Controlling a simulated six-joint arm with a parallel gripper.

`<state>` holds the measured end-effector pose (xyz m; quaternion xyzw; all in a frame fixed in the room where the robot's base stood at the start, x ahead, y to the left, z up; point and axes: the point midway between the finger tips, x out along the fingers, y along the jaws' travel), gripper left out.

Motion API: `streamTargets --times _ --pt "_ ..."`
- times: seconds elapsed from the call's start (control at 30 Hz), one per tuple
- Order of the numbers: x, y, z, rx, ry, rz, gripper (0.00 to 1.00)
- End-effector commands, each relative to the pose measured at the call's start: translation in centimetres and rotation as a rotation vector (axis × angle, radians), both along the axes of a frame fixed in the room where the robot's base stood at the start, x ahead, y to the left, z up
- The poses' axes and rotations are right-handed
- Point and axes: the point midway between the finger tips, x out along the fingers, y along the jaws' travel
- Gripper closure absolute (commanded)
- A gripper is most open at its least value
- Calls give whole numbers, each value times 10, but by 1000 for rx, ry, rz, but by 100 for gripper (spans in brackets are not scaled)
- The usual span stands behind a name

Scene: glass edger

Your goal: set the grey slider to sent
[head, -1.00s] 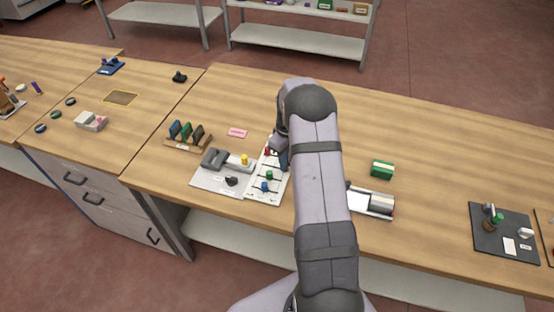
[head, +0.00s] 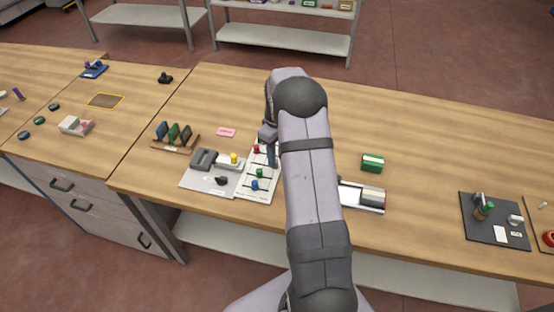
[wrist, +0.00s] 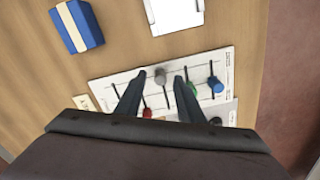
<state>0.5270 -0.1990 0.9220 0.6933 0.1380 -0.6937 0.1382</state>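The white slider panel (wrist: 105,92) lies on the bench with several dark slots. In the wrist view its grey slider knob (wrist: 160,76) shows between and just beyond the fingertips of my gripper (wrist: 158,77). The fingers are apart, and no contact with the knob is clear. A red knob (wrist: 147,113) sits lower between the fingers; green (wrist: 193,87) and blue (wrist: 217,85) knobs are to the right. In the head view the panel (head: 250,195) is partly behind my arm, and the grey knob is hidden. The panel's lettering is too small to read.
In the wrist view a blue box (wrist: 76,26) and a white item (wrist: 173,14) lie past the panel. In the head view a grey plate with a yellow knob (head: 234,159) adjoins the panel. A rack (head: 176,148) and pink tag (head: 226,132) lie behind it.

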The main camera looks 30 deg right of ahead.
Motion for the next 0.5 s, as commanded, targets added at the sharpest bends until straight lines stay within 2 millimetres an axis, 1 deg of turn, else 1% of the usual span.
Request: streamTargets --times 0.1,0.3,0.5 --pt "1 -1 16 -3 -4 0 65" --pt "0 -1 39 -1 -2 0 65" --pt "-1 -1 48 0 1 0 65"
